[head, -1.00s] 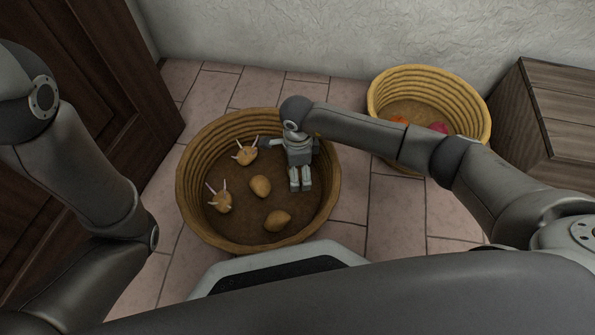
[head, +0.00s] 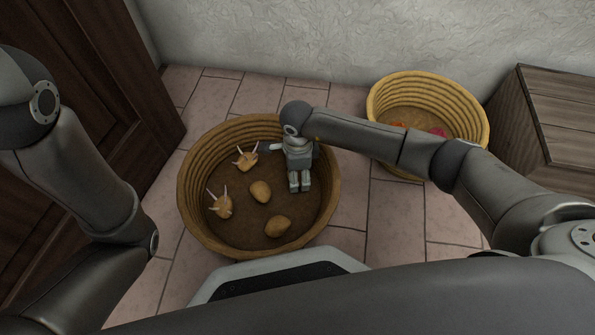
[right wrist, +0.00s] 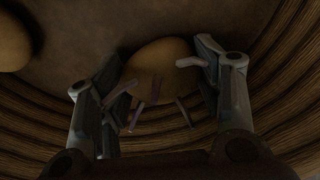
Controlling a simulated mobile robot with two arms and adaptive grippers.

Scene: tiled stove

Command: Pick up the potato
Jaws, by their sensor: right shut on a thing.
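A round woven basket (head: 190,215) on the floor holds several brown potatoes. Two sprouted ones (head: 246,159) (head: 221,206) lie at its left, and two plain ones (head: 260,191) (head: 278,225) near the middle and front. My right gripper (head: 300,187) points down inside the basket's right side. In the right wrist view, its fingers (right wrist: 160,85) are on either side of a potato with pale sprouts (right wrist: 158,62), shut on it near the ribbed basket wall. The gripper hides this potato in the head view. My left gripper is out of view; only its arm shows.
A second basket (head: 376,98) with orange and reddish things stands at the back right, beyond my right forearm. A wooden box (head: 560,115) is at the right, a dark door (head: 90,90) at the left, a plaster wall behind.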

